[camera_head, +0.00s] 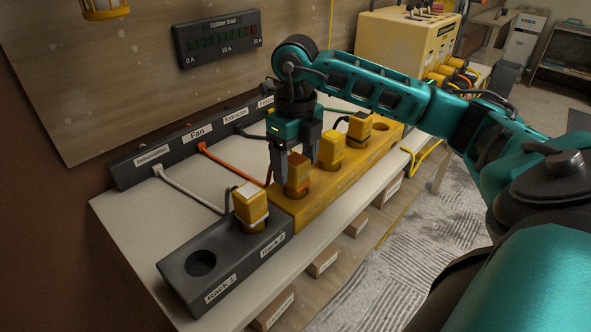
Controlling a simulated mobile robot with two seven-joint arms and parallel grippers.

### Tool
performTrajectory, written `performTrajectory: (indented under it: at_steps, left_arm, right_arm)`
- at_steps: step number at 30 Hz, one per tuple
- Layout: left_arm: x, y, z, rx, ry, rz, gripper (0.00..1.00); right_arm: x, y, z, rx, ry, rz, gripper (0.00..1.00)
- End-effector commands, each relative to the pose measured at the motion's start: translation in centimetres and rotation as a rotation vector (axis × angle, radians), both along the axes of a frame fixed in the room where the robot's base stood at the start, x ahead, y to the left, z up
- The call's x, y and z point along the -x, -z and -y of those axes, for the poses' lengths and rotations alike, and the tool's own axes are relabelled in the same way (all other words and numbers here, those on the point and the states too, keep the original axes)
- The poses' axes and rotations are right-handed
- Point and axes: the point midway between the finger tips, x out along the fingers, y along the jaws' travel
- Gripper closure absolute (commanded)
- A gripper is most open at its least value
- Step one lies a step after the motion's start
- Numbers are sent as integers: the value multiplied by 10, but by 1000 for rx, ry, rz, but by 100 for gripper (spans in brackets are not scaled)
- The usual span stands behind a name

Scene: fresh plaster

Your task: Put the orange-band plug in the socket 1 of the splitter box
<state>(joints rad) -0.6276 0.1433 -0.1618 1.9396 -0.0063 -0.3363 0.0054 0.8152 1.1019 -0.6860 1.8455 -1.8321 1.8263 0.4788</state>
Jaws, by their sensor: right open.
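The orange-band plug (298,178) stands upright in the near-end socket of the yellow splitter box (345,181). Socket numbers cannot be read. My right gripper (296,163) is open, pointing down, with its fingers on either side of the plug's top; I cannot tell whether they touch it. A yellow-band plug (331,149) and a black-band plug (359,126) stand farther along the box. The socket at the far end (380,127) looks empty. My left gripper is not in view.
A white-band plug (250,206) stands in Rack 2 of the dark rack (226,262); the Rack 1 hole (200,263) is empty. Cables run from the labelled strip (184,147) across the bench. A load meter (217,39) hangs on the wall behind.

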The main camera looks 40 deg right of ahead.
Motion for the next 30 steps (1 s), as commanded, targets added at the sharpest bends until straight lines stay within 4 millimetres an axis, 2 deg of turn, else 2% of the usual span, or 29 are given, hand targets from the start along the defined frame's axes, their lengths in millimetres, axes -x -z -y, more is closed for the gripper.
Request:
performTrajectory:
  at_steps: [1, 6, 12, 18, 30]
  left_arm:
    - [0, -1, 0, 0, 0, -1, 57]
    - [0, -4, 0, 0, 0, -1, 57]
    - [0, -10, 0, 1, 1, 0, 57]
    - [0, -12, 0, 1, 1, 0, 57]
    - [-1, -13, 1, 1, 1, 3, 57]
  right_arm:
    - [-1, -14, 0, 0, 0, 7, 23]
    - [-1, -52, 0, -1, -1, 6, 23]
    - [-1, -83, 0, 0, 1, 3, 23]
    - [0, -92, 0, 0, 0, 0, 23]
    - [0, -91, 0, 0, 0, 0, 23]
